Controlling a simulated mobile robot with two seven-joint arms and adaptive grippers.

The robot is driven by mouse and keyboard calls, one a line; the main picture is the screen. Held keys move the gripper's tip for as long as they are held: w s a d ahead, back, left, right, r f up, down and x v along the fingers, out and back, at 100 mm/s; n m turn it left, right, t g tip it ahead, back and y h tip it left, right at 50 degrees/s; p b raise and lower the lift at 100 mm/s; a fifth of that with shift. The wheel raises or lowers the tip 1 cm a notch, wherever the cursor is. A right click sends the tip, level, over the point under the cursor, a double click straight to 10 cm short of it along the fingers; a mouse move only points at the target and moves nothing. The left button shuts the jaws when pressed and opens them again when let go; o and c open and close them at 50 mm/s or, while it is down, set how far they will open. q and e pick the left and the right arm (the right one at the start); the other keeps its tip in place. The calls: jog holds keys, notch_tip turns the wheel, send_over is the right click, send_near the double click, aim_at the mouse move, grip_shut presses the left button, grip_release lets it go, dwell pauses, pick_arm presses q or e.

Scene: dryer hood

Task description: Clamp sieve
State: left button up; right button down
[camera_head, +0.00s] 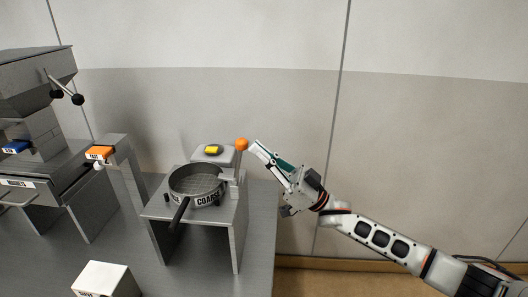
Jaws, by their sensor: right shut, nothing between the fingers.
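The sieve (197,181) is a round dark pan with a mesh, a black handle toward the front and a label reading "COARSE". It sits on a grey raised stand (160,209). A grey clamp post (239,177) stands at the sieve's right side, with an orange ball knob (242,144) at its top. My right gripper (255,146) comes in from the right. It is shut and empty, with its fingertips right beside the orange knob; I cannot tell whether they touch it. My left gripper is not in view.
Behind the sieve is a grey block with a yellow button (212,150). A post with an orange top (99,153) stands to the left. A grey machine (38,83) with a black-knobbed handle is at far left. A white box (106,280) sits in front.

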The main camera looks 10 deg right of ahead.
jog(key=shift+r, duration=0.1)
jog(key=p, duration=0.1)
jog(key=a+h+p, duration=0.1)
jog(key=shift+w+a+r+n+p, duration=0.2)
jog(key=shift+r+n+p, duration=0.1)
jog(key=shift+r+p, duration=0.1)
jog(key=shift+a, duration=0.1)
